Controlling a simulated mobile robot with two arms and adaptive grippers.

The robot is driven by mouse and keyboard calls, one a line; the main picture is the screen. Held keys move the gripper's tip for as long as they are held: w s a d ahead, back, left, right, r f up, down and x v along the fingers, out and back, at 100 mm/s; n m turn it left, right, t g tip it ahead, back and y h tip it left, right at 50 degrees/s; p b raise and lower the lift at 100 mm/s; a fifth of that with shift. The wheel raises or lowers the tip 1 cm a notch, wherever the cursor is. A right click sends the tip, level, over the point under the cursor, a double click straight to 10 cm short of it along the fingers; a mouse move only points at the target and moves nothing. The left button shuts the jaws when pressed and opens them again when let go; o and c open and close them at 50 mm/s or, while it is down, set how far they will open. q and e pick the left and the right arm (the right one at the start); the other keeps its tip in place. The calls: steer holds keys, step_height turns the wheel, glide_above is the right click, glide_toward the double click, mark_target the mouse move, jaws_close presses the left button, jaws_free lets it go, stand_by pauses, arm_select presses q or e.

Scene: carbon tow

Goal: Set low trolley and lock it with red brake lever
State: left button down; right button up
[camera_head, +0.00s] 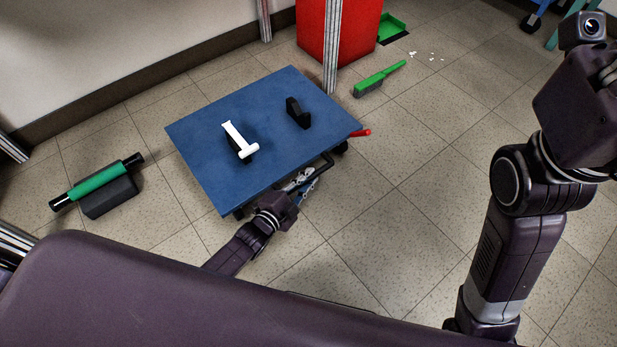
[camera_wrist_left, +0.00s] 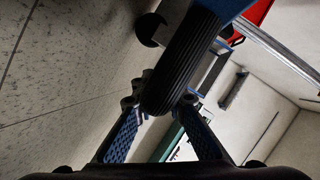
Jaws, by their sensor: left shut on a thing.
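The low trolley (camera_head: 220,170) has a flat blue deck on small dark wheels and stands on the tiled floor. Its black handle (camera_head: 322,166) sticks out from the near right edge; in the left wrist view it is a ribbed black grip (camera_wrist_left: 185,65). My left gripper (camera_head: 302,184) is at this handle, with its fingers (camera_wrist_left: 160,105) closed on the grip. The red brake lever (camera_head: 361,133) juts out at the deck's right corner, apart from the gripper. My right arm stands at the right, and its fingers are out of view.
On the deck are a white T-shaped piece (camera_head: 238,137) and a black support block (camera_head: 297,113). A green roll (camera_head: 97,184) lies at left. A metal post (camera_head: 332,45), red bin (camera_head: 313,28), green brush (camera_head: 378,79) and dustpan (camera_head: 391,28) are behind. Floor right of the trolley is clear.

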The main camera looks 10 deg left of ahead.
arm_select(q)
steer(key=c, duration=1.9)
jaws_free()
steer(key=shift+c, duration=0.2)
steer(key=v, duration=1.2)
